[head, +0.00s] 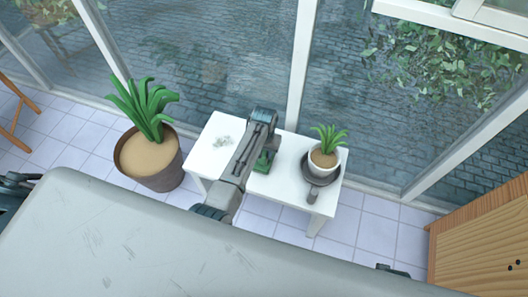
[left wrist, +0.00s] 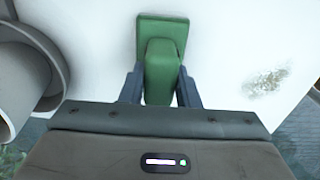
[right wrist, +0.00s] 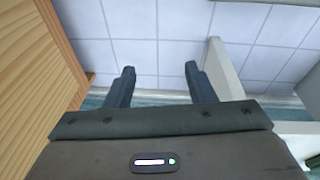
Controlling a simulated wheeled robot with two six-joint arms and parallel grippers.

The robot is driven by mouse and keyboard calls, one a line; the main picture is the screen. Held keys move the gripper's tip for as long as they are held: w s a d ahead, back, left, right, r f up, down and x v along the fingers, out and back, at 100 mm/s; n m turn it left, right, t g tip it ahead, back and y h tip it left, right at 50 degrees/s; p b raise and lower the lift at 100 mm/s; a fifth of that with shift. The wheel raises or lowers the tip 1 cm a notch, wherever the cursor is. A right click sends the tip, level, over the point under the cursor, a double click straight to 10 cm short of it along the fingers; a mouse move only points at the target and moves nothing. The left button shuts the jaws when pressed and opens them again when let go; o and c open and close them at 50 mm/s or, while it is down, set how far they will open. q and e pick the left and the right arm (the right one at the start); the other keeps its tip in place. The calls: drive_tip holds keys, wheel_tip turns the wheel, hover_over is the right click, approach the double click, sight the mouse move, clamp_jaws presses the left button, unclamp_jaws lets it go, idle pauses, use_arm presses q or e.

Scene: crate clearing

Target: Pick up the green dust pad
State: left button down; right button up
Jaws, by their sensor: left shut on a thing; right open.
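The green dust pad (head: 263,162) is on the white table, partly hidden by my left arm in the head view. In the left wrist view the pad (left wrist: 162,35) shows a flat base with a raised block on it. My left gripper (left wrist: 161,85) has its fingers on both sides of that block and is shut on it. I cannot tell whether the pad touches the table. My right gripper (right wrist: 160,75) is open and empty above the tiled floor. In the head view only a small dark part of my right arm shows at the bottom.
On the white table (head: 208,160) stand a potted plant (head: 325,155) in a dark dish (head: 318,178) at the right and a grey dirt patch (head: 223,142) at the left. A large potted plant (head: 150,160) stands left of it. A wooden cabinet (head: 485,240) is at the right.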

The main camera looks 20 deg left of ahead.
use_arm(q)
wheel_tip(320, 180, up, 4)
drive_tip(key=p, duration=0.4)
drive_tip(key=shift+f, duration=0.25)
drive_tip(key=s+p, duration=0.2)
drive_tip(key=p, duration=0.1)
drive_tip(key=shift+s+d+r, duration=0.15)
drive_tip(key=shift+d+r, duration=0.05)
drive_tip(key=shift+d, duration=0.2)
use_arm(e)
drive_tip(key=s+d+f, duration=0.2)
drive_tip(key=s+f, duration=1.1)
drive_tip(key=f, duration=0.3)
use_arm(q)
drive_tip(key=s+d+p, duration=0.4)
drive_tip(key=s+p, duration=0.6)
drive_tip(key=s, duration=0.3)
drive_tip(key=shift+r+p, duration=0.35)
drive_tip(key=shift+r, duration=0.1)
use_arm(e)
drive_tip(key=s+r+g, duration=0.1)
drive_tip(key=s+r, duration=0.5)
drive_tip(key=r, duration=0.1)
drive_tip(key=shift+d+r, duration=0.15)
drive_tip(key=shift+r, duration=0.05)
